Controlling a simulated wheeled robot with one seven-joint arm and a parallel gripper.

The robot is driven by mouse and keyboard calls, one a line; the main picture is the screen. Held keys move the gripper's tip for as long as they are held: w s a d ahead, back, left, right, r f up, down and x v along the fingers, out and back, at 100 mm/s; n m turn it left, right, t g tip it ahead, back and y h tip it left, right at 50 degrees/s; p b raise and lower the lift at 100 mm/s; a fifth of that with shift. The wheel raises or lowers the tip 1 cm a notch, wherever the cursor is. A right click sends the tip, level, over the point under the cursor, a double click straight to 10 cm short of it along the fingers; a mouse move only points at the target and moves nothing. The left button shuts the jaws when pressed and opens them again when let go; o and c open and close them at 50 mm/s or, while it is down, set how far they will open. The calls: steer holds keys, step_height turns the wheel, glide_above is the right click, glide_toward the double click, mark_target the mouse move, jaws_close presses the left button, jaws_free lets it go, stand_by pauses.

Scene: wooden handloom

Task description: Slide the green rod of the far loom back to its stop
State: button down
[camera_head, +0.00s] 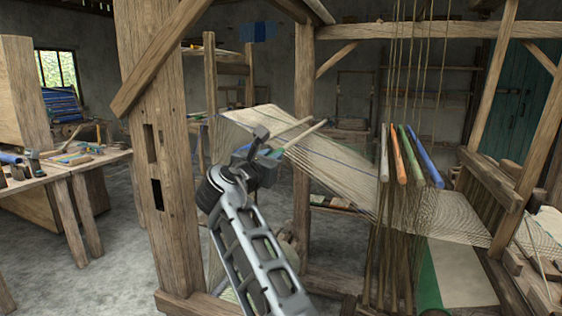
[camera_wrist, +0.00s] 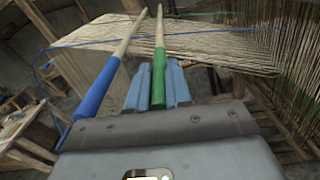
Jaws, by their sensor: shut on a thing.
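The green rod (camera_wrist: 159,78) of the far loom has a green handle and a pale wooden shaft. In the wrist view its handle sits between the two blue-grey fingers of my gripper (camera_wrist: 157,88), which is shut on it. A blue-handled rod (camera_wrist: 98,88) lies to the left, outside the fingers. In the head view my gripper (camera_head: 265,158) is at the far loom's pale warp sheet (camera_head: 335,165), with two pale rod shafts reaching up and right from it. The green handle is mostly hidden there by my gripper. The stop cannot be made out.
A thick wooden post (camera_head: 165,220) stands close on the left of my arm. The near loom's white, orange, green and blue rods (camera_head: 427,170) are at right. A workbench (camera_head: 75,165) with tools is at far left. Open floor (camera_head: 110,270) lies at lower left.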

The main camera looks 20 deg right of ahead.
steer(key=c, duration=1.1)
jaws_free()
steer(key=shift+o, duration=0.2)
steer(key=b+v, duration=0.1)
steer(key=v, duration=0.6)
steer(key=shift+s+a, duration=0.25)
steer(key=shift+s, duration=0.05)
